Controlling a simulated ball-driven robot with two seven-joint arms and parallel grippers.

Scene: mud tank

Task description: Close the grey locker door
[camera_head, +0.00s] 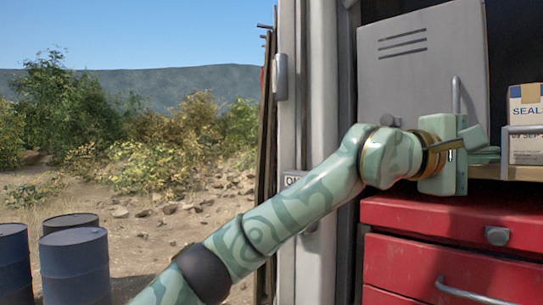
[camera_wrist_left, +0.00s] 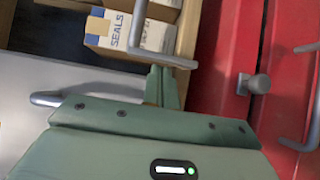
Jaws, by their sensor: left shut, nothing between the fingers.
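The grey locker door (camera_head: 425,65) has dark vent slots and stands above the red drawers in the head view. Its upright bar handle (camera_head: 456,95) is near its right edge. How far the door stands open I cannot tell. My left gripper (camera_head: 486,152) is shut and empty, in front of the door's lower right part, just below the handle. In the left wrist view the shut fingers (camera_wrist_left: 161,84) lie between a grey panel (camera_wrist_left: 25,90) and the red drawers. A metal handle (camera_wrist_left: 62,98) shows beside the gripper there. My right gripper is not in view.
Cardboard boxes (camera_head: 526,125) marked SEALS stand on a shelf right of my gripper, behind a metal rail (camera_head: 503,150). Red drawers (camera_head: 450,225) with a knob and handle are below. Dark barrels (camera_head: 75,265) stand outside at left, beyond a pale upright frame (camera_head: 325,90).

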